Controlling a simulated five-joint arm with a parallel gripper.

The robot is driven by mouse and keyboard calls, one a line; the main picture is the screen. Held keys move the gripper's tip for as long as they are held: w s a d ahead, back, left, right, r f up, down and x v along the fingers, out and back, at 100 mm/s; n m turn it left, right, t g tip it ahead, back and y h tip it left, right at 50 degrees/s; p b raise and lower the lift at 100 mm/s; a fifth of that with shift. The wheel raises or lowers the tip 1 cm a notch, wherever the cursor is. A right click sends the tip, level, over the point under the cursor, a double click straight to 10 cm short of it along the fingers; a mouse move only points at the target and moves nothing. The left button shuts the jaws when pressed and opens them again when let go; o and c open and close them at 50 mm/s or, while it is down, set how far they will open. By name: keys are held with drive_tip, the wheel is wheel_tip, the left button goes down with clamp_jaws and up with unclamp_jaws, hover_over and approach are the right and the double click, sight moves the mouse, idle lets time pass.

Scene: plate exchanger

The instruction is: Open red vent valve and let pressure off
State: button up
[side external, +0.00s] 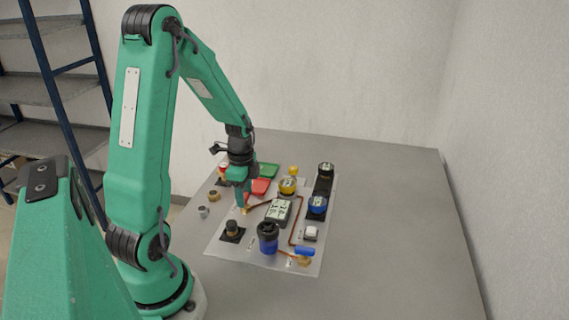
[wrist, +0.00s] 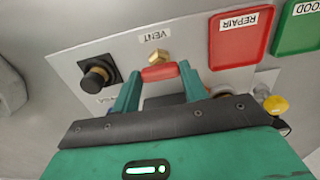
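The red vent valve handle (wrist: 160,72) lies crosswise between my fingertips in the wrist view, just below its brass fitting (wrist: 158,57) and the VENT label (wrist: 155,37). My gripper (wrist: 160,75) has its two green fingers apart, one at each end of the red handle. No clear gap shows at either end, but I cannot tell whether the fingers press on it. In the side view my gripper (side external: 243,207) points down at the panel, low over a brass fitting (side external: 245,211). The red handle is not distinct there.
A pale panel (side external: 225,249) on the grey table (side external: 390,240) carries a black knob (side external: 233,227), a blue canister (side external: 268,240) and a gauge block (side external: 279,211). A red REPAIR tray (wrist: 240,38) and green GOOD tray (wrist: 298,28) lie close by. The table's right side is clear.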

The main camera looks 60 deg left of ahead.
drive_tip(key=shift+n, duration=0.3)
drive_tip(key=n, duration=0.8)
drive_tip(key=shift+n, duration=0.3)
drive_tip(key=n, duration=0.4)
drive_tip(key=shift+r+n, duration=0.1)
drive_tip(key=shift+n, duration=2.3)
drive_tip(key=o, duration=1)
drive_tip(key=shift+r, duration=3.9)
